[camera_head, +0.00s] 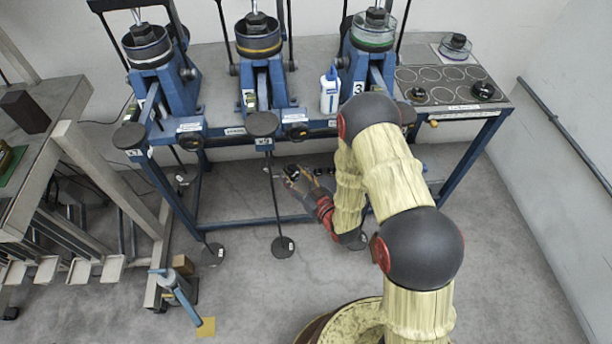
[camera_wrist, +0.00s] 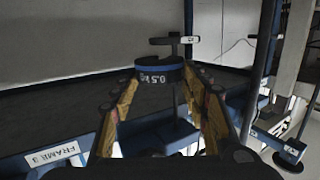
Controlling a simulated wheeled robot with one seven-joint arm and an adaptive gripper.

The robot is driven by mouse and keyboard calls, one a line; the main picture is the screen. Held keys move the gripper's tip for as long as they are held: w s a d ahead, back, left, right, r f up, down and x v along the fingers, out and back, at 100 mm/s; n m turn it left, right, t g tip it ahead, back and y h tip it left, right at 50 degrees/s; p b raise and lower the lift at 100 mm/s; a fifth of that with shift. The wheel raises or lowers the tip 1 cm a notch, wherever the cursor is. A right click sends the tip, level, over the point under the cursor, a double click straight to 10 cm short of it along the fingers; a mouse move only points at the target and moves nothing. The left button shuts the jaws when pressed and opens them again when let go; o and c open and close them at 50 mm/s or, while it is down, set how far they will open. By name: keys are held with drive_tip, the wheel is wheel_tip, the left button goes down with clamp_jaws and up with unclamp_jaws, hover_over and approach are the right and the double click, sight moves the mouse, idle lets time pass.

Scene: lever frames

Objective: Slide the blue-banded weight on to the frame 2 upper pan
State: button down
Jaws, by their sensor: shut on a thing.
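My gripper (camera_head: 297,174) is shut on a dark round weight with a blue band, held between its fingertips. In the wrist view the weight (camera_wrist: 160,75) reads 0.5 kg and sits between both fingers. Frame 2 (camera_head: 262,85) is the middle blue lever frame, with a yellow-banded cup on top. Its upper pan (camera_head: 262,124) is a dark disc at the bench's front edge, on a rod, with no weight seen on it. The gripper is below and to the right of this pan in the head picture, apart from it. Its lower pan (camera_head: 283,247) hangs near the floor.
Frame 1 (camera_head: 158,80) stands left and frame 3 (camera_head: 370,75) right, each with its own pans. A white bottle (camera_head: 329,92) stands between frames 2 and 3. A weight tray (camera_head: 440,82) is at right. The bench's blue legs and rail surround the gripper.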

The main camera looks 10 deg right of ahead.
sight(276, 170)
drive_tip(key=shift+w+a+r, duration=0.1)
drive_tip(key=shift+a+r, duration=0.05)
drive_tip(key=shift+r, duration=0.1)
drive_tip(key=w+a, duration=0.2)
drive_tip(key=w, duration=0.1)
drive_tip(key=shift+a, duration=0.4)
drive_tip(key=shift+w+a+b, duration=0.75)
drive_tip(key=shift+w+a, duration=0.85)
drive_tip(key=shift+w, duration=0.1)
idle(1.7)
drive_tip(key=shift+f+b, duration=0.65)
drive_tip(key=shift+f, duration=0.1)
idle(0.5)
drive_tip(key=c, duration=0.9)
unclamp_jaws()
drive_tip(key=shift+s, duration=0.1)
